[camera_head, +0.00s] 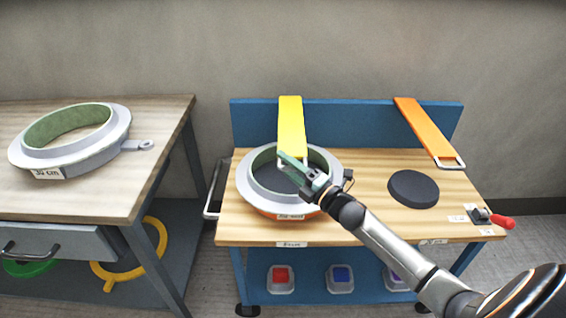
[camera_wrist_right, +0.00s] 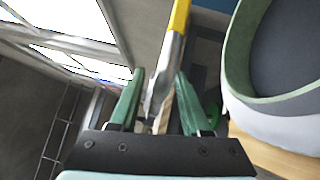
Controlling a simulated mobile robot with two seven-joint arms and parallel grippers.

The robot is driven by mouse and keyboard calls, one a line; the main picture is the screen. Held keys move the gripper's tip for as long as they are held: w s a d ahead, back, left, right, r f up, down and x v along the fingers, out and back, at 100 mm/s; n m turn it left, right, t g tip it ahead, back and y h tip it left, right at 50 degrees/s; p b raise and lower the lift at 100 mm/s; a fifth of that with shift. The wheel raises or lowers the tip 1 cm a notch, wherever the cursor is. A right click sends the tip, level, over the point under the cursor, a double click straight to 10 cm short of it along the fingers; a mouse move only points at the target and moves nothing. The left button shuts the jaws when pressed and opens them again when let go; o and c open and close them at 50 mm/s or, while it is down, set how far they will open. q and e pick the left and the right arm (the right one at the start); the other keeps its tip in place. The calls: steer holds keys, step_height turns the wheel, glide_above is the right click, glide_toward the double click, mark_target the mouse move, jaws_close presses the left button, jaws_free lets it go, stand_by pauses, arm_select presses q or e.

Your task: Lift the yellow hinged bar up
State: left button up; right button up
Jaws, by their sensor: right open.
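The yellow hinged bar (camera_head: 291,122) runs from the top of the blue back board down toward the ring mould (camera_head: 257,190), its metal handle end at the near side. My right gripper (camera_head: 286,162) is at that end, above the mould, with green fingers. In the right wrist view, the yellow bar (camera_wrist_right: 180,17) comes in from the top and its metal handle (camera_wrist_right: 161,80) appears between the open fingers of my right gripper (camera_wrist_right: 160,76). I cannot tell whether the fingers touch it. My left gripper is not in view.
A red-handled clamp (camera_head: 490,217) sits at the front right corner. Another ring mould (camera_head: 90,153) is on the left table (camera_head: 165,120). Coloured pads (camera_head: 281,276) stand on the lower shelf.

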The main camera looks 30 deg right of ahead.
steer(key=shift+w+a, duration=0.15)
steer(key=shift+w, duration=0.4)
steer(key=shift+c, duration=0.4)
steer(key=shift+r, duration=0.1)
jaws_close()
steer(key=shift+r, duration=0.25)
stand_by(0.4)
